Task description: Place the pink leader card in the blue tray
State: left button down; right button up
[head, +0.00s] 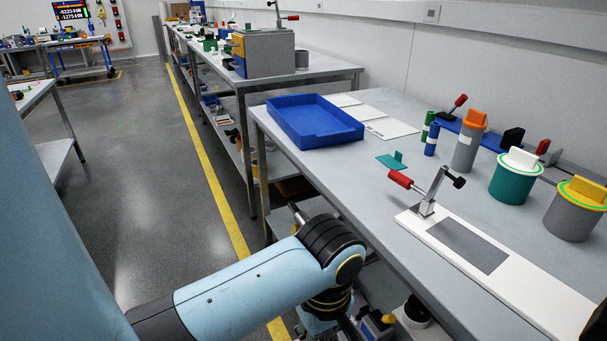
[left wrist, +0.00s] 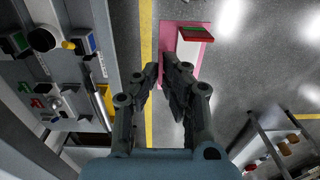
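The pink leader card (left wrist: 170,32) shows in the left wrist view, at and beyond the tips of my left gripper (left wrist: 161,70). The fingers are drawn close together and appear shut on it, with the floor behind. The exact contact is hidden by the fingers. A white piece with a red and green top (left wrist: 196,35) overlaps the card; I cannot tell whether it belongs to it. The blue tray (head: 315,132) sits empty on the bench in the head view, well above and ahead of my left arm. My right gripper is not in view.
The grey bench (head: 330,170) has bare room in front of the tray. White sheets (head: 390,128), a green tabbed plate (head: 390,161), a red-handled clamp (head: 428,190) on a white board and several capped cylinders (head: 514,178) stand to the right. The bench edge lies beside my left arm.

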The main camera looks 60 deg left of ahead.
aim_at(306, 120)
jog(key=j+z, duration=0.1)
jog(key=j, duration=0.4)
jog(key=k+j+z, duration=0.1)
jog(key=j, duration=0.9)
jog(key=k+j+z, duration=0.15)
jog(key=j, duration=0.35)
jog(key=j+z, duration=0.1)
jog(key=j, duration=0.4)
jog(key=k+j+z, duration=0.1)
jog(key=j, duration=0.35)
jog(key=k+j, duration=0.2)
jog(key=j, duration=0.3)
jog(key=k+j+z, duration=0.15)
jog(key=j, duration=0.3)
